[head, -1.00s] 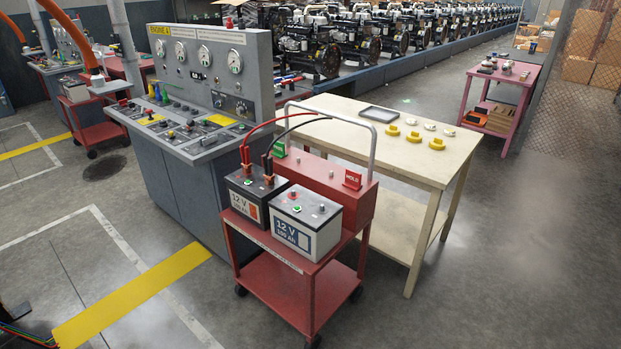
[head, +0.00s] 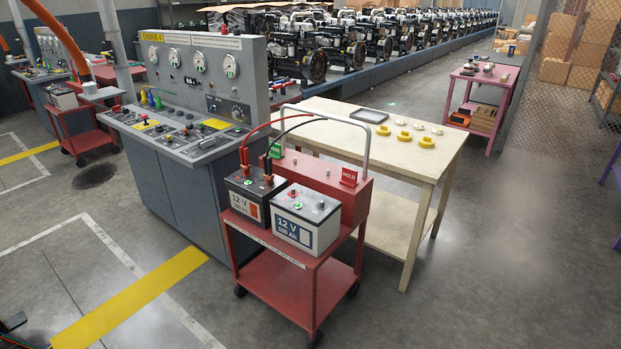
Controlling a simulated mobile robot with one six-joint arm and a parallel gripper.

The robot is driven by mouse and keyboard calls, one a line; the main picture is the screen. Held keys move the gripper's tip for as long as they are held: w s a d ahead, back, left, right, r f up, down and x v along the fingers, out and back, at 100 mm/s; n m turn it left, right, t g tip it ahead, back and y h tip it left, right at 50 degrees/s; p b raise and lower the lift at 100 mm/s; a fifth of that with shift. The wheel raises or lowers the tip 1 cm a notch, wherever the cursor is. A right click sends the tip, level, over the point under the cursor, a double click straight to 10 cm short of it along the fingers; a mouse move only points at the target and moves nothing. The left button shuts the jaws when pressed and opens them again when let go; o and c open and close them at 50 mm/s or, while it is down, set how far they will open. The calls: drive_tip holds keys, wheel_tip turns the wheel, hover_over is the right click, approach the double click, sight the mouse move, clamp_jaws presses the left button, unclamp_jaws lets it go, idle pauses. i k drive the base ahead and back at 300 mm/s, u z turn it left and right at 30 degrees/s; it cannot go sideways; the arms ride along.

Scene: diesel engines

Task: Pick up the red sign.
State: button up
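The red sign (head: 349,177) is a small upright plate with white lettering. It stands on top of the red box (head: 325,187) at the back of the red cart, near its right end. A green sign (head: 276,151) stands on the same box farther left, partly behind the black cables.
The red cart (head: 283,288) carries two 12 V batteries, one dark (head: 247,207) and one white (head: 302,237), under a grey bar handle. A grey control console (head: 172,190) stands left and a cream table (head: 380,143) behind right. Floor in front and right is clear.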

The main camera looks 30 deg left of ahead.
sight(348, 179)
drive_tip(key=u, duration=0.5)
drive_tip(key=k, duration=0.3)
drive_tip(key=u, duration=1.6)
drive_tip(key=k, duration=0.65)
drive_tip(key=z, duration=0.4)
drive_tip(key=i, duration=1.55)
drive_tip(key=u, duration=0.15)
